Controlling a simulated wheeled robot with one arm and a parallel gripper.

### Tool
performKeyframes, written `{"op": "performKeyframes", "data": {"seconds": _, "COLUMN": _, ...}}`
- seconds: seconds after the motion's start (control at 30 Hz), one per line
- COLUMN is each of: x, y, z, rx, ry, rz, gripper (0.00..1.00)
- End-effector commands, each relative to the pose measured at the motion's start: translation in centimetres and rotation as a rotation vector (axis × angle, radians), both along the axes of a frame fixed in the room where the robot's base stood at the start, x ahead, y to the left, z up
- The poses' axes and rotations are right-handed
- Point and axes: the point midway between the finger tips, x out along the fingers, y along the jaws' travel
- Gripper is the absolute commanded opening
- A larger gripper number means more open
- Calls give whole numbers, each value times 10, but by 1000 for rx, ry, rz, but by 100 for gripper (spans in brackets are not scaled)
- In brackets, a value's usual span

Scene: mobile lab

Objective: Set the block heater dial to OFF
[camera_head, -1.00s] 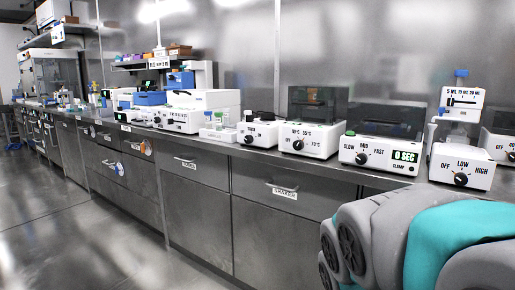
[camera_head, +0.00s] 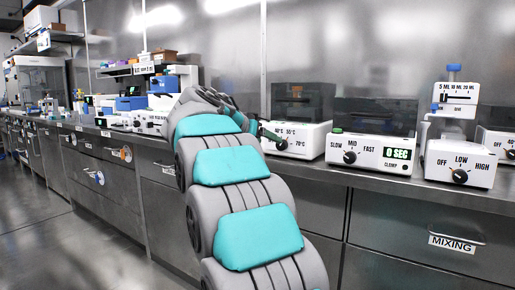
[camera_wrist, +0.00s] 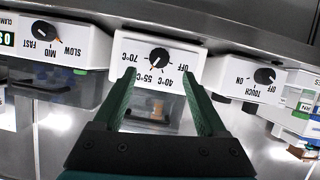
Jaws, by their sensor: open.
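The block heater (camera_head: 308,138) is a white box with a dark clear-lidded top on the bench, labelled OFF, 40, 55 and 70 °C. It appears upside down in the wrist view (camera_wrist: 185,55). Its round black dial (camera_wrist: 159,57) is on the front panel and also shows in the head view (camera_head: 281,145). The pointer seems turned toward the 55 °C side, away from OFF, but is small. My gripper (camera_wrist: 158,74) is open and empty, its two green fingers either side of the dial in the picture, apparently short of it. In the head view my gripper (camera_head: 264,132) partly covers the heater's left side.
A shaker with a SLOW–MID–FAST dial (camera_head: 368,148) stands close on the right. Farther right is a LOW–HIGH dial unit (camera_head: 460,160). A device with a TOUCH/ON/OFF dial (camera_wrist: 250,78) is on the heater's other side. Drawers with handles (camera_head: 457,240) lie below the bench edge.

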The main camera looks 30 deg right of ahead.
Motion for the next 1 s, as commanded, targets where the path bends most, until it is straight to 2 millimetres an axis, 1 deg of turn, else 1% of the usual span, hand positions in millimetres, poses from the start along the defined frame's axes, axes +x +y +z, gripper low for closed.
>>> {"op": "performKeyframes", "data": {"seconds": 0.17, "x": 5, "y": -14, "z": -5, "rx": -1, "ry": -3, "rz": -5, "gripper": 74}}
{"op": "performKeyframes", "data": {"seconds": 0.4, "x": 16, "y": -47, "z": -19, "rx": -1, "ry": -2, "rz": -4, "gripper": 74}}
{"op": "performKeyframes", "data": {"seconds": 0.53, "x": 22, "y": -59, "z": -25, "rx": 0, "ry": -3, "rz": -2, "gripper": 74}}
{"op": "performKeyframes", "data": {"seconds": 0.7, "x": 24, "y": -67, "z": -29, "rx": -1, "ry": -1, "rz": -2, "gripper": 74}}
{"op": "performKeyframes", "data": {"seconds": 0.93, "x": 24, "y": -68, "z": -29, "rx": -1, "ry": -1, "rz": -2, "gripper": 74}}
{"op": "performKeyframes", "data": {"seconds": 0.97, "x": 24, "y": -68, "z": -29, "rx": -1, "ry": -1, "rz": -2, "gripper": 73}}
{"op": "performKeyframes", "data": {"seconds": 1.0, "x": 24, "y": -68, "z": -29, "rx": -1, "ry": -1, "rz": -2, "gripper": 69}}
